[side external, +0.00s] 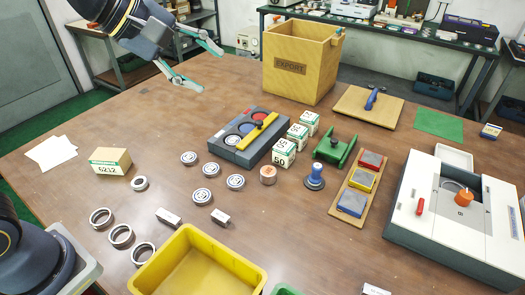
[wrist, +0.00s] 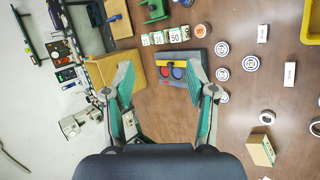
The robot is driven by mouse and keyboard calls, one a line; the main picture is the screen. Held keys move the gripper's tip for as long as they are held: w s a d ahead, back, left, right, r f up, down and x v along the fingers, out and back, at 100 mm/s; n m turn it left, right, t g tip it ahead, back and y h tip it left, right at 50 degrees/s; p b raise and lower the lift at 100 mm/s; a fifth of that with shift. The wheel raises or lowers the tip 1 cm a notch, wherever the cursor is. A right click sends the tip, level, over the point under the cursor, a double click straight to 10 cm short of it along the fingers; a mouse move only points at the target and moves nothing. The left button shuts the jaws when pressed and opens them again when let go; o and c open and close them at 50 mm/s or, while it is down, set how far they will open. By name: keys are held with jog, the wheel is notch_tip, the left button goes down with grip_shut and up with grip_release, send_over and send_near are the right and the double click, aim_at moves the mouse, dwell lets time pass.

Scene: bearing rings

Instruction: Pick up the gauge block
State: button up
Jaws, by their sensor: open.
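Two small, pale rectangular blocks with dark markings lie on the brown table, in front of the round bearings. The left block (side external: 168,217) and the right block (side external: 220,217) also show at the right of the wrist view, as a longer block (wrist: 290,75) and a shorter one (wrist: 263,33). I cannot tell for sure which is the gauge block. My gripper (side external: 208,68) is open and empty, high above the back left of the table, well away from both blocks. In the wrist view its two green-padded fingers (wrist: 161,78) are spread apart.
Several bearings (side external: 203,196) and loose rings (side external: 120,235) lie around the blocks. A yellow bin (side external: 200,265) stands just in front. A grey tray (side external: 222,146) with coloured discs, a carton (side external: 110,161) and a large wooden export box (side external: 300,60) stand further back.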

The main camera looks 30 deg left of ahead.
jog(key=w+d+f+n+g+h, duration=0.1)
jog(key=w+d+f+n, duration=0.15)
jog(key=d, duration=0.35)
jog(key=w+d+f+n+h, duration=0.1)
jog(key=w+d+f+n, duration=0.1)
jog(key=w+d, duration=0.25)
jog(key=g, duration=0.6)
send_over(376, 293)
jog(key=s+a, duration=0.1)
jog(key=a, duration=0.2)
jog(key=shift+n, duration=0.45)
notch_tip(376, 293, down, 32)
jog(key=shift+r, duration=0.15)
jog(key=shift+w+a+x, duration=0.1)
jog(key=shift+x, duration=1.45)
jog(key=shift+w+a+x, duration=0.15)
jog(key=shift+x, duration=1.35)
jog(key=shift+c, duration=0.3)
grip_shut()
